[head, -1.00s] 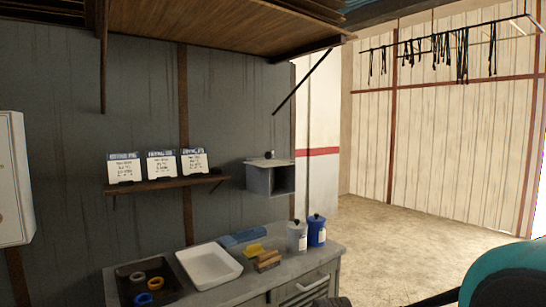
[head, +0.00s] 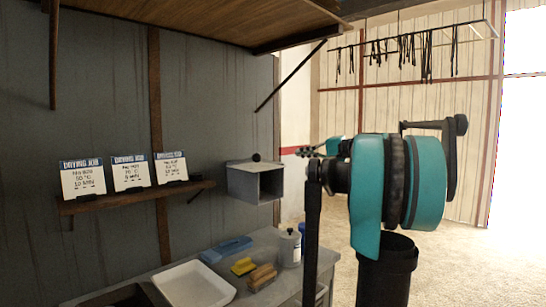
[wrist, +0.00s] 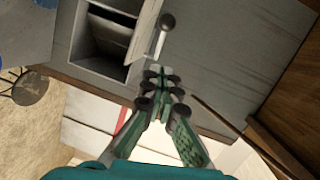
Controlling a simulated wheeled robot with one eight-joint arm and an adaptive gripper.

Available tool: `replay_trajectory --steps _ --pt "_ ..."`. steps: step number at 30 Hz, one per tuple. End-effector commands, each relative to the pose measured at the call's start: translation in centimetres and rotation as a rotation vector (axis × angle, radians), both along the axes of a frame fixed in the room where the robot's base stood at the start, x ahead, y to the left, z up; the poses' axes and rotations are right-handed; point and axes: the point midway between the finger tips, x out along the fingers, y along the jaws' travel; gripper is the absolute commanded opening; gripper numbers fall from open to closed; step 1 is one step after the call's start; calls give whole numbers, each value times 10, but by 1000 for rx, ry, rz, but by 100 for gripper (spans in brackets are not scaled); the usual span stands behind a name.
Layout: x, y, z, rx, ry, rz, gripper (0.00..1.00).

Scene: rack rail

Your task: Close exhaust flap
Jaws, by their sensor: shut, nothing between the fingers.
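The exhaust box (head: 245,183) is a grey box on the dark wall, right of the shelf. Its front opening is uncovered and dark inside. The flap (head: 262,165) lies along the top of the box, with a dark round knob (head: 256,157) above it. In the wrist view the flap (wrist: 143,38) is a pale plate beside the box opening (wrist: 107,40), and the knob (wrist: 167,20) sits on a short pale handle. My gripper (wrist: 160,74) is shut and empty, apart from the knob in the picture. In the head view my gripper (head: 302,151) is right of the box.
A shelf (head: 140,195) with several printed cards is left of the box. The counter below holds a white tray (head: 193,287), brushes (head: 262,277) and canisters (head: 290,248). A wooden overhead shelf with a diagonal brace (head: 290,75) is above. Open floor lies at right.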

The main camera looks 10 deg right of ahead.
Motion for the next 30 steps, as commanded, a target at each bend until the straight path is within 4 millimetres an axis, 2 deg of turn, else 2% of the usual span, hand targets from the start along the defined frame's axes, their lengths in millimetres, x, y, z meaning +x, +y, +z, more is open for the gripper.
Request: replay_trajectory --steps 5,19,24,30 --pt "10 9 3 9 -6 0 0" --pt "70 74 -10 7 -4 2 0" --pt "67 97 -15 7 -5 1 0" --pt "67 109 -18 7 -4 -1 0"
